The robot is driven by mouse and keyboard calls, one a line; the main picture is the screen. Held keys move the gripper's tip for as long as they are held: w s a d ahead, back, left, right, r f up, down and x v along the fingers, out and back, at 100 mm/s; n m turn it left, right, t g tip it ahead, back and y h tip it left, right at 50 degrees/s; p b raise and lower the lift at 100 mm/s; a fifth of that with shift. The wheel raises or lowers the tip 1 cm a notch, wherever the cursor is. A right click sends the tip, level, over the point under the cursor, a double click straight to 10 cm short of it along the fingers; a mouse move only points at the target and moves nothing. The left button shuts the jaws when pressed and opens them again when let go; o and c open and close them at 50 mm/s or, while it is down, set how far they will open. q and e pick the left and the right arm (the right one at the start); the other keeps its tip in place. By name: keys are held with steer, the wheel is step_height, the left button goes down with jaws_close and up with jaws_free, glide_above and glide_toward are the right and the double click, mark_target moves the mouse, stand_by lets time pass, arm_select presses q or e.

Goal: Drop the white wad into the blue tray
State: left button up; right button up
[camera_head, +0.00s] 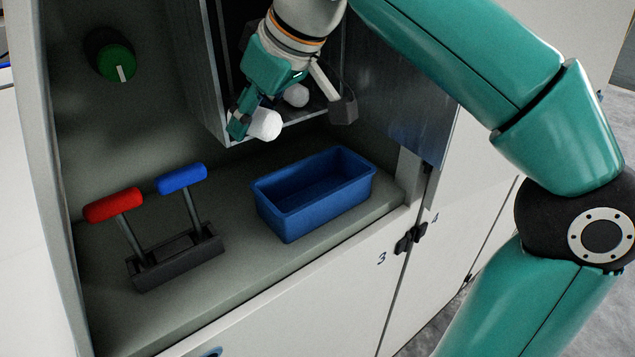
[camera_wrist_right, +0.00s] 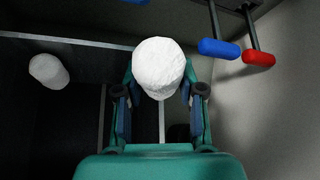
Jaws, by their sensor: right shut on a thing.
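A white wad (camera_head: 264,124) is held at the fingertips of my right gripper (camera_head: 248,122), in front of the open dark compartment. In the right wrist view the wad (camera_wrist_right: 158,66) sits between the two fingers (camera_wrist_right: 160,92) of this gripper, which is shut on it. The blue tray (camera_head: 288,224) stands upright and looks empty on the grey ledge, below and to the right of the held wad. The wad is apart from the tray. My left gripper is not in view.
A second white wad (camera_head: 296,95) lies in the compartment (camera_head: 212,75) behind the gripper. Red (camera_head: 113,204) and blue (camera_head: 182,179) levers stand left of the tray. A green knob (camera_head: 116,63) is on the wall.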

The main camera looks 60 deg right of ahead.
arm_select(q)
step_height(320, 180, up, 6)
steer(key=p, duration=0.5)
arm_select(e)
steer(key=s+d+f+m+h, duration=0.1)
steer(key=d+f+m, duration=0.1)
steer(key=d, duration=0.4)
steer(key=s+d+f+m+h, duration=0.1)
steer(key=s+d+m, duration=0.1)
steer(key=d, duration=0.4)
arm_select(q)
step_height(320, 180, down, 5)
steer(key=b, duration=0.4)
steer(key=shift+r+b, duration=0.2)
steer(key=shift+b, duration=0.1)
arm_select(e)
step_height(320, 180, down, 5)
steer(key=shift+a+f, duration=0.15)
steer(key=shift+f, duration=0.05)
steer(key=o, duration=0.8)
steer(key=shift+o, duration=0.2)
steer(key=v, duration=1.2)
steer(key=shift+w+a, duration=0.2)
steer(key=shift+w, duration=0.05)
